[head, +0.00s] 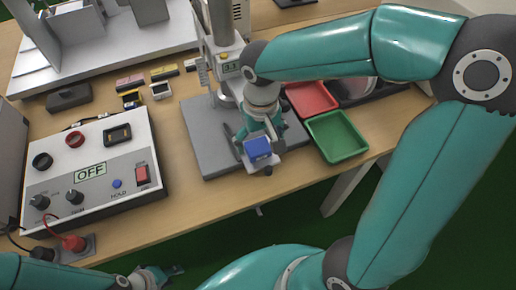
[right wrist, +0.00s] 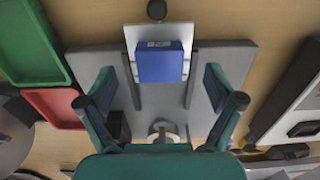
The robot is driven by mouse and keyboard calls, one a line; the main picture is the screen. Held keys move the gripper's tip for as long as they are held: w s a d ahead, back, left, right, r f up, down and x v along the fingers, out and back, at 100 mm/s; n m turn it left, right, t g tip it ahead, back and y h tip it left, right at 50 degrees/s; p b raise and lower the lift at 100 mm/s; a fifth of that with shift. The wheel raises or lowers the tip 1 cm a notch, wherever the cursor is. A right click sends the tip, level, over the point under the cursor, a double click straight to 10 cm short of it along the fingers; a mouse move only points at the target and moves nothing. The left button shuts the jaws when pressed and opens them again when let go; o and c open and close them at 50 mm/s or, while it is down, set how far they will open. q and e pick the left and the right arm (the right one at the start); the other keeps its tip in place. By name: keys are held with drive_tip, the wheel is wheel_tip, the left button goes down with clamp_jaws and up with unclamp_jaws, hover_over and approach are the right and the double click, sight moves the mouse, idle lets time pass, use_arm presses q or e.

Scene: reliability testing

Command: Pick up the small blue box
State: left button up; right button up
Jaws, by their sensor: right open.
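The small blue box (head: 257,147) sits on a light platform at the front of the grey test stand base. In the right wrist view the box (right wrist: 160,66) shows at the upper middle, with a pale label on its edge. My right gripper (head: 256,137) is above the stand, close to the box. In the right wrist view the right gripper (right wrist: 162,88) is open and empty, its fingers spread left and right of the box and apart from it. My left gripper (head: 165,273) is low at the bottom edge, off the table front; its jaws are unclear.
The grey stand base (head: 205,160) and its upright column (head: 220,50) stand around the box. A green tray (head: 337,137) and a red tray (head: 312,98) lie to the right. A control box reading OFF (head: 120,160) is at left, with small coloured items behind it.

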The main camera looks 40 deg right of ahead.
sight(260, 150)
wheel_tip(260, 150, down, 5)
drive_tip(key=shift+w+r, duration=0.1)
drive_tip(key=shift+w, duration=0.05)
drive_tip(key=c, duration=1.2)
